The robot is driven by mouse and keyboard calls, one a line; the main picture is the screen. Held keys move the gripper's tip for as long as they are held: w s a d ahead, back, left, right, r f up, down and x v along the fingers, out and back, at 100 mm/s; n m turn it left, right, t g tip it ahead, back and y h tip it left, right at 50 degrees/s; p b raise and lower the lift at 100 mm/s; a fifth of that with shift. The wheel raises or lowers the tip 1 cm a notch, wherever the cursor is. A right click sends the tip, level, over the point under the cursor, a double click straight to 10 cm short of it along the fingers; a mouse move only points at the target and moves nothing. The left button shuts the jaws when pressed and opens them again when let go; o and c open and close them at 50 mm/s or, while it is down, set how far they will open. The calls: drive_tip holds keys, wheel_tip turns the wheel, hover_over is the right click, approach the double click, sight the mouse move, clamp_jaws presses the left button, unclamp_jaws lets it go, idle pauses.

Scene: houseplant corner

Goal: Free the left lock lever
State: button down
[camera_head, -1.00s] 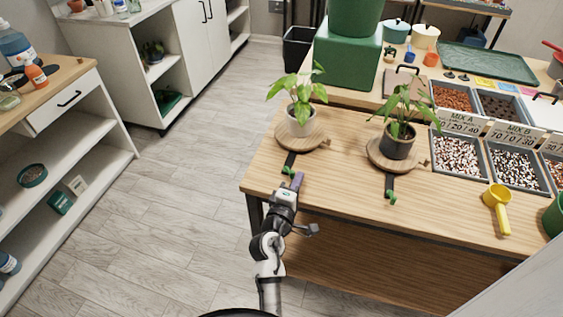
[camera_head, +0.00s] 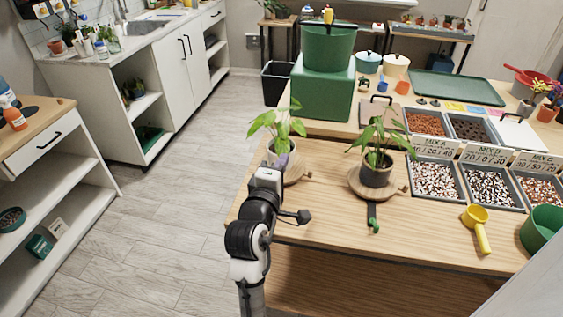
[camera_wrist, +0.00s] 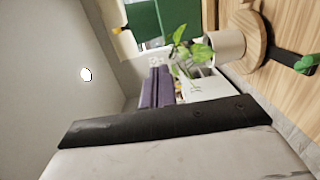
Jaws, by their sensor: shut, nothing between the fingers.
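The left plant (camera_head: 279,126) is in a pale pot on a round wooden stand (camera_head: 297,169). My arm covers part of both in the head view. In the wrist view, the pale pot (camera_wrist: 226,46), the stand (camera_wrist: 254,22) and the black left lever (camera_wrist: 286,60) with its green tip (camera_wrist: 305,64) show at the right. The left lever is hidden in the head view. My gripper (camera_head: 281,160), with purple fingers, is shut and empty in front of the left pot; its fingers (camera_wrist: 156,86) point away from the lever in the wrist view.
The right plant (camera_head: 377,139) sits on a similar stand (camera_head: 354,186) with its own green-tipped lever (camera_head: 373,217). A yellow scoop (camera_head: 477,222) and mix trays (camera_head: 435,180) lie to the right. Bare tabletop (camera_head: 320,222) lies between the levers and the scoop.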

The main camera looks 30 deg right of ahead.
drive_tip(key=shift+r, duration=0.15)
drive_tip(key=s+a+f+m+g+h+b, duration=0.1)
drive_tip(key=s+a+f+b, duration=0.2)
drive_tip(key=a+f+b, duration=0.4)
drive_tip(key=s+a+f+m+g+h+b, duration=0.1)
drive_tip(key=s+a+f+g+b, duration=0.1)
drive_tip(key=a+f+b, duration=0.6)
wheel_tip(320, 180, down, 5)
drive_tip(key=shift+s+r+b, duration=0.1)
drive_tip(key=shift+s+b, duration=0.4)
drive_tip(key=shift+s, duration=0.15)
drive_tip(key=shift+w, duration=0.1)
drive_tip(key=p+x, duration=0.2)
drive_tip(key=x, duration=1.2)
drive_tip(key=shift+p, duration=0.3)
